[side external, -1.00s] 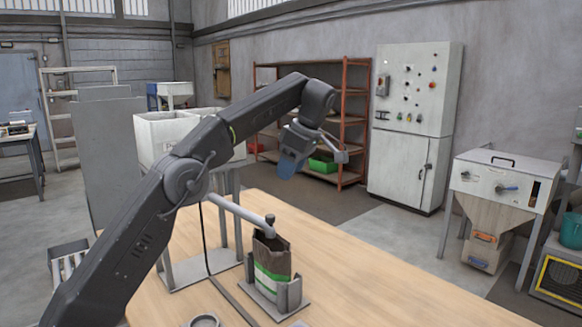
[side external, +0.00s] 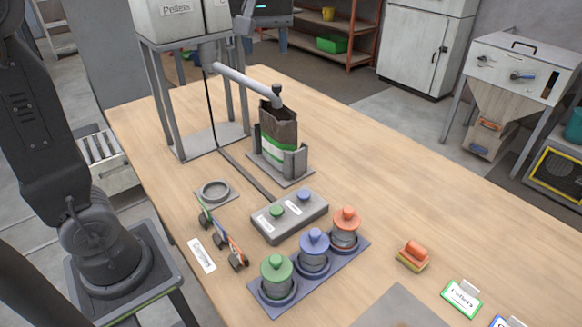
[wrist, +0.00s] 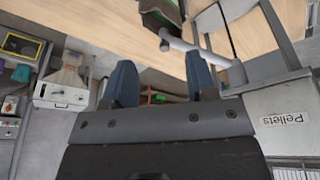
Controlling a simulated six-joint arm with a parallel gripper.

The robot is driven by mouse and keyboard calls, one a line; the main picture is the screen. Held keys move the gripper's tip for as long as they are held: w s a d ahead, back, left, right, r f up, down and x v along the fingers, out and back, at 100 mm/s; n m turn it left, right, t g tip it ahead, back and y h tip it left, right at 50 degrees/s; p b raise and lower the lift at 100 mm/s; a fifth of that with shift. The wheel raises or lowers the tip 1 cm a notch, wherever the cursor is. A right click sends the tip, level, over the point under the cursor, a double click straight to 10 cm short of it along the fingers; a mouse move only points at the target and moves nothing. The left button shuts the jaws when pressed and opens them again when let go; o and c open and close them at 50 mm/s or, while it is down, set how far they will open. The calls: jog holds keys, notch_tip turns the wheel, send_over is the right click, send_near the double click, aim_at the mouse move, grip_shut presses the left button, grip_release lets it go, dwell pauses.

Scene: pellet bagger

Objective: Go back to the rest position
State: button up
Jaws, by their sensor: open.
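My gripper (wrist: 161,82) is open in the wrist view, with its two blue fingers apart and nothing between them. In the side external view, a dark part of my wrist shows at the top edge with blue fingertips below it, well behind and above the table (side external: 370,190). My arm rises from its base at the left, and its upper links are out of the picture. The brown and green pellet bag (side external: 278,128) stands upright and open in its grey holder (side external: 295,163), under the end of the spout pipe (side external: 245,87). My gripper is clear of the bag.
A white pellet hopper (side external: 178,25) stands on a grey frame at the back left. On the table are a two-button box (side external: 290,215), a rack with green, blue and orange knobbed pieces (side external: 310,270), a ring (side external: 215,191), an orange-topped block (side external: 413,255) and a label card (side external: 462,297).

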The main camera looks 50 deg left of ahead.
jog(key=s+d+f+m+t+h, duration=0.1)
jog(key=s+d+f+m, duration=0.1)
jog(key=s+f+m, duration=0.3)
jog(key=s+d+f+m+t+h, duration=0.1)
jog(key=s+f+m, duration=0.4)
jog(key=s, duration=0.6)
notch_tip(320, 180, down, 3)
jog(key=d+t, duration=0.1)
jog(key=d, duration=0.1)
jog(key=shift+s+d+r, duration=0.15)
jog(key=shift+s+d, duration=0.15)
